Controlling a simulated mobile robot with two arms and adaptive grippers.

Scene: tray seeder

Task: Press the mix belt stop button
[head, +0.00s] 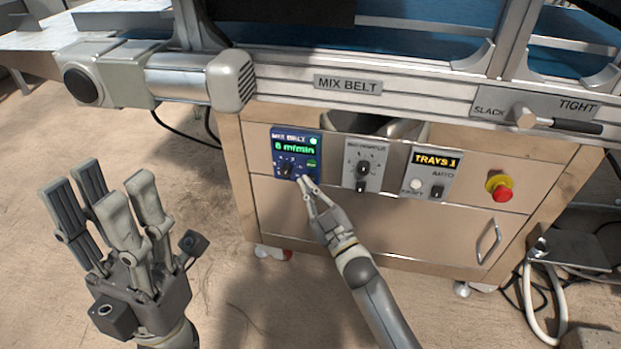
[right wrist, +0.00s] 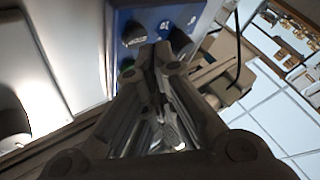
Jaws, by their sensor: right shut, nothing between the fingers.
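The blue mix belt panel (head: 277,146) is on the front of the cabinet, under the MIX BELT label. Its display glows green and reads about 6 m/min, with a lit green lamp beside it. A dark knob (head: 286,169) and a green button (head: 311,164) show below the display. My right gripper (head: 307,184) is shut and empty, its tips at the panel's lower edge; contact cannot be told. In the right wrist view the tips overlap the blue panel (right wrist: 150,14). No red stop button shows on this panel; the fingers hide part of it. My left gripper (head: 110,195) is open and empty, well left.
A grey knob panel (head: 347,150) and a TRAYS panel (head: 449,182) sit to the right. A red mushroom button (head: 502,193) on a yellow base is further right. The metal belt rail (head: 420,95) runs above. A motor (head: 100,72) juts out at upper left.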

